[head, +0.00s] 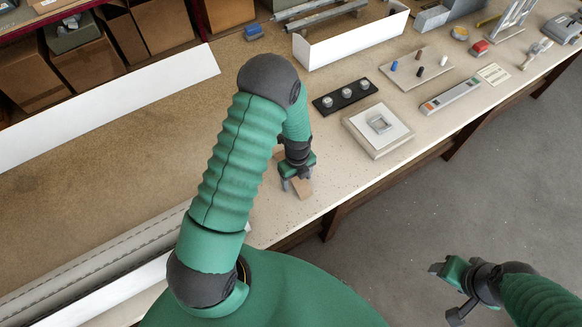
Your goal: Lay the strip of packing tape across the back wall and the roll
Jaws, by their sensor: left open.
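My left gripper (297,176) is open, pointing down over the table near its front edge. A small tan-brown piece (303,188), possibly the packing tape strip, shows at its fingers. I cannot tell whether they touch. A long white upright panel (110,102), possibly the back wall, runs across the table at the left. A long grey ribbed profile (90,262), possibly the roll, lies at the lower left, partly hidden by my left arm. My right gripper (447,291) is open and empty, out over the floor at the lower right.
A square white-topped block (378,130) and a black strip with round knobs (345,94) are right of the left gripper. A white open box (350,40), a peg board (416,68) and a grey bar (450,96) stand beyond. Brown tabletop between panel and profile is clear.

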